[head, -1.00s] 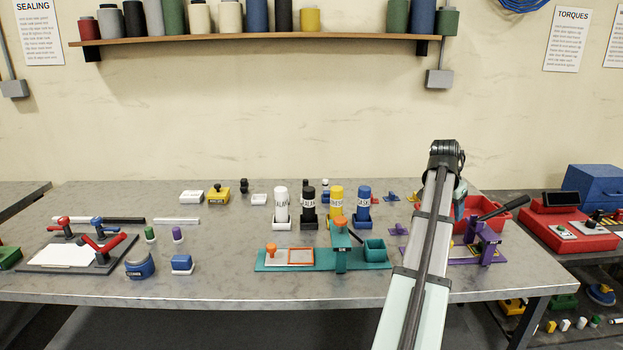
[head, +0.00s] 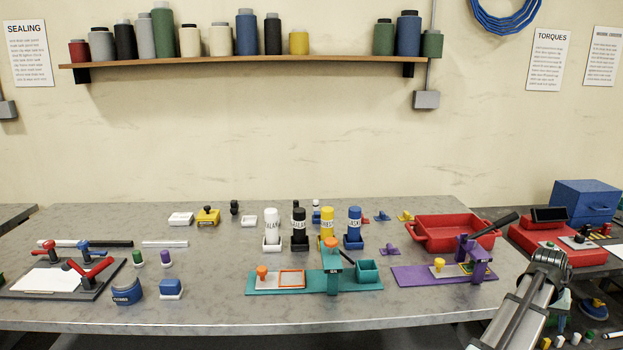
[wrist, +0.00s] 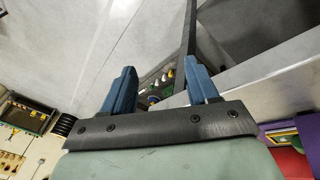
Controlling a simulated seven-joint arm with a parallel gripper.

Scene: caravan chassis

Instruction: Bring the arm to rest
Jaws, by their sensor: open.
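My arm (head: 520,310) shows at the lower right in the head view, in front of the bench's right end. Its gripper cannot be made out there. In the wrist view my gripper (wrist: 162,90) shows two blue fingers standing well apart, with nothing between them. The jaws are open and empty.
The grey bench (head: 200,312) carries a teal fixture (head: 310,285), a purple fixture (head: 410,275), a red tray (head: 435,240), several labelled bottles and a clamp board (head: 25,290). A red unit (head: 545,250) and a blue box (head: 585,203) stand on a surface at the right.

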